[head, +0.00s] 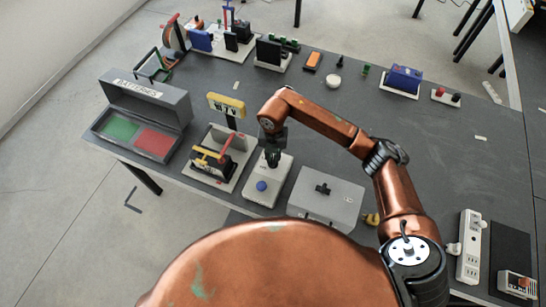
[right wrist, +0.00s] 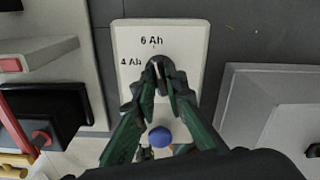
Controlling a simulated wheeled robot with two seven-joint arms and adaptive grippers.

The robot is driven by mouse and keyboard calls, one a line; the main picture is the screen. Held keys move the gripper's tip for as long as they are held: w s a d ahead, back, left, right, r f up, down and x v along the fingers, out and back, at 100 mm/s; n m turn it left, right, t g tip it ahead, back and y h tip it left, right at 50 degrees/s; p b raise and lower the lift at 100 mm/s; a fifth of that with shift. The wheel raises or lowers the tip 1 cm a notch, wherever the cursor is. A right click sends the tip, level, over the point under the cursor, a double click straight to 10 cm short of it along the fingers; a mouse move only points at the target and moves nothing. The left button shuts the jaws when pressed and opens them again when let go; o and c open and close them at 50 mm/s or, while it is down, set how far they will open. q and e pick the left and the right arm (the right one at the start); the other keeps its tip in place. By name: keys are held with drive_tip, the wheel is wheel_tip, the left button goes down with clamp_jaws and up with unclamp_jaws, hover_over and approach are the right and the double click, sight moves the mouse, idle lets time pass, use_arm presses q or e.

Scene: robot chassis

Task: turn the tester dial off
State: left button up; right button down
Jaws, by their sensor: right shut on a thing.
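The tester is a pale box (head: 280,185) standing near the front edge of the table, with a blue knob (head: 261,186) on its near part. In the right wrist view its pale face (right wrist: 185,38) carries the marks "6 Ah" and "4 Ah". A dark dial (right wrist: 158,62) sits just below these marks. My right gripper (head: 273,160) points down over the tester, and its fingertips (right wrist: 160,75) are shut on the dial from both sides. The blue knob (right wrist: 160,137) shows lower down between the fingers. The fingers hide the rest of the face. My left gripper is out of view.
An open bin (head: 150,105) with green and red compartments is farther left.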

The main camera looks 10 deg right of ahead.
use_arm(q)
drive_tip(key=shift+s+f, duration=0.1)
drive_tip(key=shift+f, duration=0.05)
use_arm(e)
drive_tip(key=shift+n, duration=0.3)
drive_tip(key=n+b, duration=0.1)
drive_tip(key=n, duration=0.1)
drive_tip(key=shift+n, duration=0.3)
drive_tip(key=n+b, duration=0.1)
drive_tip(key=n, duration=0.1)
drive_tip(key=shift+f+n+b, duration=0.1)
drive_tip(key=shift+n+b, duration=0.2)
drive_tip(key=n+b, duration=0.3)
drive_tip(key=n, duration=0.3)
drive_tip(key=n+b, duration=0.3)
drive_tip(key=n, duration=0.3)
drive_tip(key=shift+n, duration=0.3)
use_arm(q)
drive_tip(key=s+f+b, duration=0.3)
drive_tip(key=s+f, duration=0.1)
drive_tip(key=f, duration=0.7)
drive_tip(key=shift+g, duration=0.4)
use_arm(e)
drive_tip(key=n, duration=0.5)
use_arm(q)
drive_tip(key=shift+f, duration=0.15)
use_arm(e)
drive_tip(key=shift+n, duration=0.4)
